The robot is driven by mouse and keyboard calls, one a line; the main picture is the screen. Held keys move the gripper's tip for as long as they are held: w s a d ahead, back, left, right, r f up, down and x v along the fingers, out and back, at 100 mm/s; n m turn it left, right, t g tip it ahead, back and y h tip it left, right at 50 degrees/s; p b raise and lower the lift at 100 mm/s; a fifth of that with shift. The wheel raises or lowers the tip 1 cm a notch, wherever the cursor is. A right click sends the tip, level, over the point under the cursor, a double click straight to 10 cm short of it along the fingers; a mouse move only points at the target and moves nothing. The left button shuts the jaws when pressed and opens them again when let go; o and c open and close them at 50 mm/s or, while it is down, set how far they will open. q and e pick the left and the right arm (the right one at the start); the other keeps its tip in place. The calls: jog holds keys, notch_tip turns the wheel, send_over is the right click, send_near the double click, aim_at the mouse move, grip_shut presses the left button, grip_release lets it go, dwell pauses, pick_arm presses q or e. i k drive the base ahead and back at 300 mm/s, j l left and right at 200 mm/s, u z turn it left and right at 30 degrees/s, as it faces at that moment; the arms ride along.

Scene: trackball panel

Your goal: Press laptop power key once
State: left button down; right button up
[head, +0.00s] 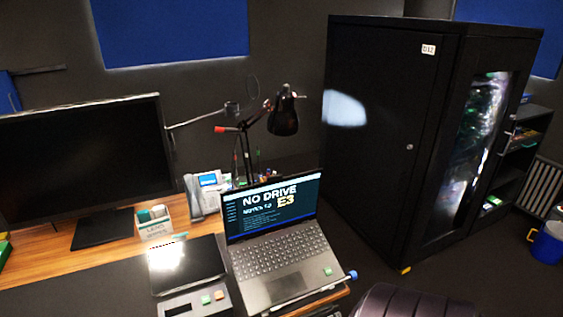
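An open laptop (284,262) stands on the right end of the desk. Its screen (273,206) is lit and shows "NO DRIVE" and "E3" in large letters. Its keyboard (278,249) faces up and is uncovered. A small green key or sticker (327,271) sits at the right of the palm rest. Which key is the power key is too small to tell. Neither of my grippers shows in the head view.
A dark panel (186,262) with a green and an orange button lies left of the laptop. A monitor (82,157), a desk lamp (284,115) and a phone (205,193) stand behind. A black cabinet (385,150) stands right, and a dark chair (412,301) is in front.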

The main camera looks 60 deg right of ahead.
aim_at(327, 270)
jog(key=z, duration=1.75)
